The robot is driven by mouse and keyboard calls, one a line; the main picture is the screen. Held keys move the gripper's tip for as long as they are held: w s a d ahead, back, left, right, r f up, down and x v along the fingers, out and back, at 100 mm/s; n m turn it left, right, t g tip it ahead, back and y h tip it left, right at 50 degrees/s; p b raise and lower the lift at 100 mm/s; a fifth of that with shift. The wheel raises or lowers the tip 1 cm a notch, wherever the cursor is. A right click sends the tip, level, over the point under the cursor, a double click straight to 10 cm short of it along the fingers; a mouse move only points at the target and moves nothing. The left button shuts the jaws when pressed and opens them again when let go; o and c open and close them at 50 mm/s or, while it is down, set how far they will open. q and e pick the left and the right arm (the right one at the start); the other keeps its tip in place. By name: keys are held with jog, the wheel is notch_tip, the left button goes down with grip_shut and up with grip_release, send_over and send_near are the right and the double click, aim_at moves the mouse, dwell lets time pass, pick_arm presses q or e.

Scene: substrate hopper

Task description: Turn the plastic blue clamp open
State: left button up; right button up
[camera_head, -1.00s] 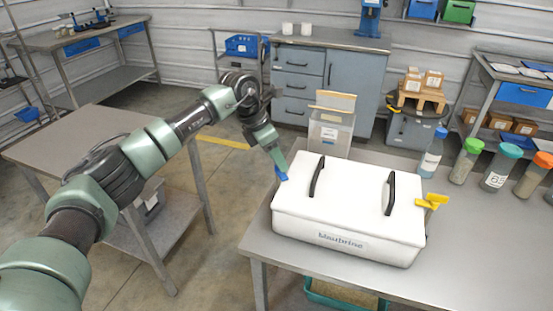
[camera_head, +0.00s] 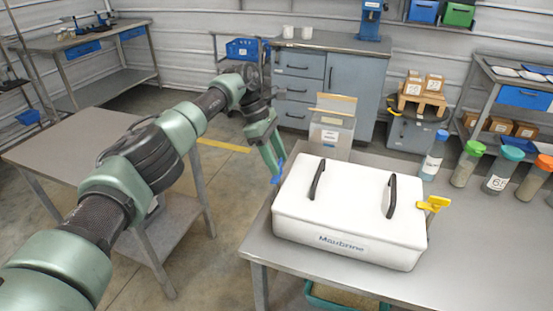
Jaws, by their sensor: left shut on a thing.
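The blue clamp (camera_head: 278,173) is a small plastic piece at the left end of the white hopper box (camera_head: 345,248). My left gripper (camera_head: 275,165) reaches down from the upper left and is shut on the blue clamp; its fingertips partly hide it. The box has a white lid with two black handles and stands closed on the grey table. A yellow clamp (camera_head: 433,204) sticks out at the box's right end. My right gripper is not in view.
Several bottles with coloured caps, including a green-capped one (camera_head: 467,163), stand right of the box. A carton (camera_head: 331,133) stands behind it. A teal tray (camera_head: 345,298) lies below the table's front edge. An empty side table (camera_head: 75,150) stands left.

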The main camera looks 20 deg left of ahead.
pick_arm(q)
jog(key=shift+w+r, duration=0.1)
jog(key=shift+r, duration=0.05)
dwell(0.4)
jog(key=o, duration=1.4)
jog(key=shift+c, duration=0.2)
jog(key=v, duration=0.7)
jog(key=shift+r, duration=0.35)
jog(key=shift+a, duration=0.15)
